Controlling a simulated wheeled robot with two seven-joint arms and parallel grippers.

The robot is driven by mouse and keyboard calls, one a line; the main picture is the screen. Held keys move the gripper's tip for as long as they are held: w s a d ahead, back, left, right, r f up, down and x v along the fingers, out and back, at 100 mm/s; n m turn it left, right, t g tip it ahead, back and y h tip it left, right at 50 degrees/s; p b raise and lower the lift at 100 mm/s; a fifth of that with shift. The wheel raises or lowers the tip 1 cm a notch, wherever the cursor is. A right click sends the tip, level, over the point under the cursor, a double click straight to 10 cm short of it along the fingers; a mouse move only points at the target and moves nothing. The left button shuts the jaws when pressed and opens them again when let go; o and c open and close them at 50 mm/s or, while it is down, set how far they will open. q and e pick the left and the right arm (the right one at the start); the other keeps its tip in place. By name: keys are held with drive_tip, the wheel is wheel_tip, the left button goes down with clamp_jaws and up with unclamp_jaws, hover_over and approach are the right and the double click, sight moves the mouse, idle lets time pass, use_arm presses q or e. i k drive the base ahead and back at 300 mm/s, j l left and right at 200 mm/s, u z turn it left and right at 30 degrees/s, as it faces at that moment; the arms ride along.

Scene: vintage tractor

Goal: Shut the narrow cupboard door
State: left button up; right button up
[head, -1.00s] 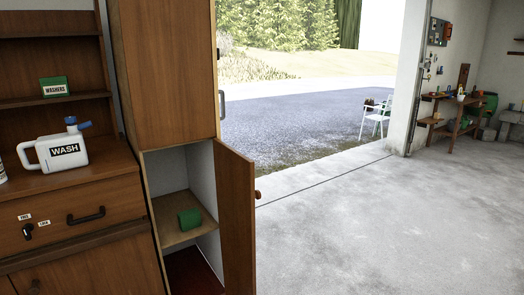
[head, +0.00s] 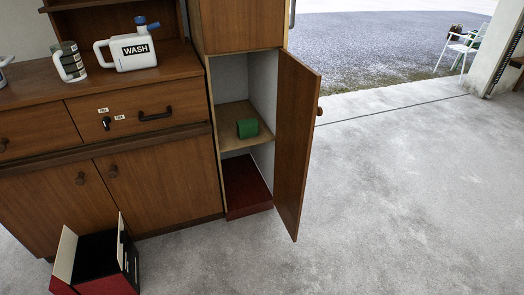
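The narrow cupboard door (head: 296,140) is a brown wooden panel standing wide open, hinged on the cupboard's right side and swung out toward me. A small round knob (head: 320,111) shows at its outer right face. The narrow cupboard (head: 245,98) is open; a green object (head: 247,128) sits on its shelf, and a dark red surface (head: 247,184) shows at its bottom. Neither of my grippers is in view.
A red box with open flaps (head: 107,275) stands on the floor at lower left, before the wide cabinet (head: 165,177). A white WASH jug (head: 130,52) and a mug-like item (head: 70,62) stand on its top. Concrete floor (head: 400,190) right of the door is clear.

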sight(299, 85)
drive_tip(key=i+l+u, duration=0.2)
drive_tip(key=l+u, duration=0.15)
drive_tip(key=i+l+u, duration=0.1)
drive_tip(key=l+u, duration=0.25)
drive_tip(key=l, duration=0.2)
drive_tip(key=l+u, duration=0.35)
drive_tip(key=l, duration=0.2)
drive_tip(key=i+l+u, duration=0.1)
drive_tip(key=l, duration=2.1)
drive_tip(key=i+u, duration=0.05)
